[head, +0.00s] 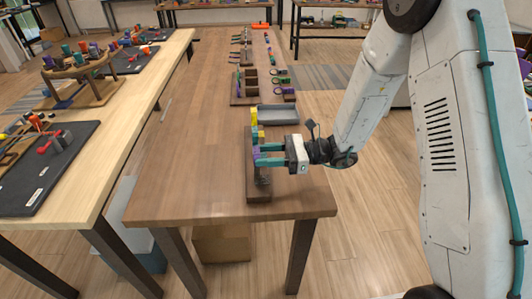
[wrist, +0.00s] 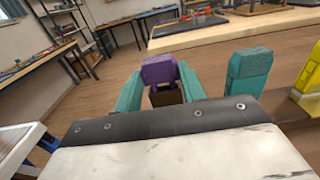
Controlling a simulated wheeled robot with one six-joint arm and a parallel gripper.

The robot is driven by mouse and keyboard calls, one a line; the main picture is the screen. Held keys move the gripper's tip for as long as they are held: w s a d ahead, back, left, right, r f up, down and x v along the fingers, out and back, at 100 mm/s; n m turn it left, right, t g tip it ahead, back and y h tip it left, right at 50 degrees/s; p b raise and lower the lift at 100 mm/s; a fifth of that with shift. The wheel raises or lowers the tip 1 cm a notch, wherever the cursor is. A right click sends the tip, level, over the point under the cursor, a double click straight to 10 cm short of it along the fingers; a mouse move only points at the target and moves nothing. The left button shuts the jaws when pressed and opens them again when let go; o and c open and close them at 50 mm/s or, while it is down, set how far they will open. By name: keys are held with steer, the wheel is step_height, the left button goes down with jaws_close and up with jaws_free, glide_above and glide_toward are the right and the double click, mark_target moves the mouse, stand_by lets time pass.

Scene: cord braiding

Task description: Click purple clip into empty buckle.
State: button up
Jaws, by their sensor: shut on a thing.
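My gripper (head: 262,155) reaches in from the right over the near end of the brown table, its two teal fingers pointing left. It is shut on the purple clip (head: 256,153), which also shows between the fingertips in the wrist view (wrist: 159,70). A wooden stand (head: 256,196) lies below the gripper. A teal clip (wrist: 249,70) and a yellow clip (wrist: 311,78) stand in a row beside the purple one; in the head view, the yellow one (head: 254,116) is farther back. I cannot make out the empty buckle, or whether the purple clip touches anything.
A grey tray (head: 279,114) lies just behind the gripper on the brown table (head: 175,190). Several small cord pieces and wooden blocks stand farther back. A pale table (head: 125,120) with boards is at the left. The brown table's left side is clear.

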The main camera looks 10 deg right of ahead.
steer(key=shift+f, duration=0.55)
steer(key=o, duration=1.4)
steer(key=shift+o, duration=0.2)
steer(key=shift+d, duration=0.1)
steer(key=shift+s+d, duration=0.1)
steer(key=shift+d, duration=2.85)
